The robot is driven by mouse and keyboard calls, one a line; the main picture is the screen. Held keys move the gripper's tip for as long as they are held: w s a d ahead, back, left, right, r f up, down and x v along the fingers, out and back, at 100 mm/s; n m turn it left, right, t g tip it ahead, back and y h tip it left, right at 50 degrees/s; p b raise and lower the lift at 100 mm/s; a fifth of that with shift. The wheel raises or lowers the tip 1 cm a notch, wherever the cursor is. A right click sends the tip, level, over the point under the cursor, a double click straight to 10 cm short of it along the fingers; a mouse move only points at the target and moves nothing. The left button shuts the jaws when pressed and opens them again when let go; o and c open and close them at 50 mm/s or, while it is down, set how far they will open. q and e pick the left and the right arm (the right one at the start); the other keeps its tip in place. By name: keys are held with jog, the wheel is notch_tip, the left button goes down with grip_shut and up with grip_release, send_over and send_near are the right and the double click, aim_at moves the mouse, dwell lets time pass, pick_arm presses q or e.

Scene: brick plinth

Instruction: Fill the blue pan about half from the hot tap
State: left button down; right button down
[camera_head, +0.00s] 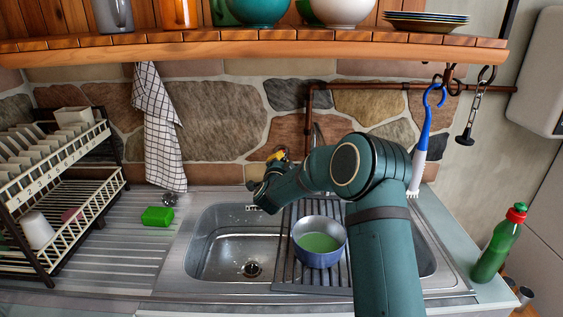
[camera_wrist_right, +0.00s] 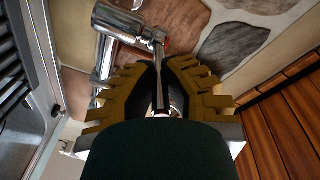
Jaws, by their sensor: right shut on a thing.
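The blue pan (camera_head: 319,260) stands upright on the dark slatted rack over the sink, with a pale inside and a flat green surface low in it that looks like liquid. My right gripper (camera_head: 276,157) is behind the sink, near the stone wall, left of and beyond the pan. In the right wrist view its yellow fingers (camera_wrist_right: 163,78) are shut on the slim chrome lever (camera_wrist_right: 159,55) of the tap (camera_wrist_right: 122,24), which has a small red mark. My arm hides most of the tap in the head view; I cannot see whether water runs. My left gripper is not in view.
A green sponge (camera_head: 157,217) lies on the drainer beside a dish rack (camera_head: 62,195). A green bottle (camera_head: 497,247) stands at the right. A blue-handled brush (camera_head: 425,130) hangs behind my arm, below the shelf (camera_head: 250,42).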

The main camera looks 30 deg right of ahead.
jog(key=shift+w+a+r+m+g+h+b, duration=0.15)
jog(key=shift+w+a+m+g+h, duration=0.25)
jog(key=shift+m+g+h, duration=0.7)
jog(key=shift+w+a+f+m+g+h+b, duration=0.1)
jog(key=shift+w+a+m+g+h+b, duration=0.2)
jog(key=shift+m+g+h, duration=0.8)
jog(key=c, duration=1)
grip_release()
jog(key=shift+a, duration=0.15)
jog(key=v, duration=1.2)
jog(key=shift+r, duration=0.3)
jog(key=shift+w, duration=0.1)
